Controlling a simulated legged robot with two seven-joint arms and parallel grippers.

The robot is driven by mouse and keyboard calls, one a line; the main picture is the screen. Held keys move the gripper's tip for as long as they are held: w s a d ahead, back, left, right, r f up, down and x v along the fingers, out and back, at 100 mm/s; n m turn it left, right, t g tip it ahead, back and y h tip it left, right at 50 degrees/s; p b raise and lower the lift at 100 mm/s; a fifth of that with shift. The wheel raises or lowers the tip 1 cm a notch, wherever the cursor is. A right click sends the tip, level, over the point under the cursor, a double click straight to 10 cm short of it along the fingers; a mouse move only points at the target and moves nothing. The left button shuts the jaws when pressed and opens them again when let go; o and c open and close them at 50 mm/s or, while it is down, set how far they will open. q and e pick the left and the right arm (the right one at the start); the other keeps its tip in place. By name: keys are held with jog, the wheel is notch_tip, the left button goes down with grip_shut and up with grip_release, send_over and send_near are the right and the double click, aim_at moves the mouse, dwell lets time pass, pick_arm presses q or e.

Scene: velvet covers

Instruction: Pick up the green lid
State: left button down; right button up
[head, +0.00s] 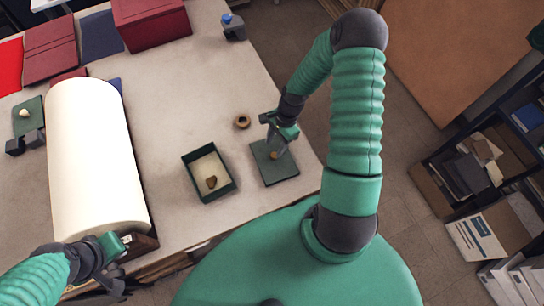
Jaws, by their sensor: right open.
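The green lid (283,171) is a flat dark green square with a small tan knob (274,156). It lies on the table near its right edge. My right gripper (277,142) is open just above the lid, close to the knob, and hides part of the lid's upper edge. I cannot tell whether the fingers touch the knob. An open green box (231,188) with a pale inside and a small brown object (211,182) in it stands left of the lid. My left gripper (118,266) is at the lower left, away from the lid; its fingers are unclear.
A large cream roll (92,155) lies on the left. A tan ring (242,121) sits above the box. Another green lid-like piece (22,122), a red box (150,22) and fabric pieces lie farther off. The middle of the table (175,105) is clear.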

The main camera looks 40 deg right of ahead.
aim_at(274, 154)
jog(key=p+x, duration=0.1)
jog(key=x, duration=0.1)
jog(key=p+x, duration=0.1)
jog(key=shift+s+d+f, duration=0.1)
jog(key=shift+s+f, duration=0.3)
jog(key=shift+d+f, duration=0.1)
jog(key=shift+f, duration=0.3)
jog(key=shift+c, duration=0.8)
jog(key=shift+w+a, duration=0.1)
jog(key=shift+a, duration=0.1)
jog(key=c, duration=0.5)
grip_shut()
